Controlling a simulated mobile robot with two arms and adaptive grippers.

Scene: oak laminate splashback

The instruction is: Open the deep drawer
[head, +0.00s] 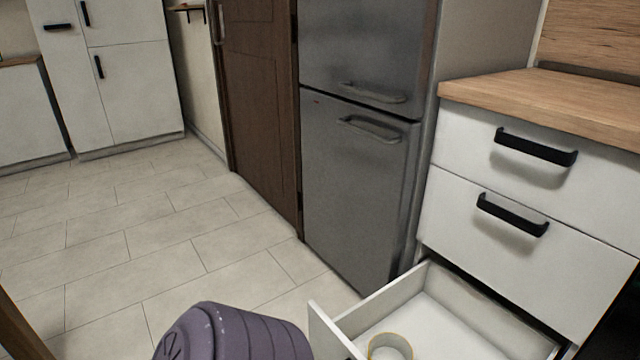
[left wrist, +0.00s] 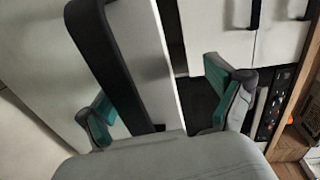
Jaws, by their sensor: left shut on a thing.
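The deep drawer (head: 372,301), the lowest in the white cabinet, is pulled out and shows its white inside in the head view. A pale ring-shaped object (head: 390,345), perhaps a cup or bowl, is in it, cut off by the lower edge. In the left wrist view a long black handle (left wrist: 108,62) runs between the green-padded fingers of my left gripper (left wrist: 160,105), which is shut on it. The drawer's handle and my left gripper are out of the head view; only a purple part of my arm shows. My right gripper is in neither view.
Two closed drawers with black handles (head: 512,214) are above, under a wooden worktop (head: 560,95). A grey fridge (head: 355,190) stands left of the cabinet, beside a brown door (head: 258,110). The tiled floor (head: 130,230) at left is clear.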

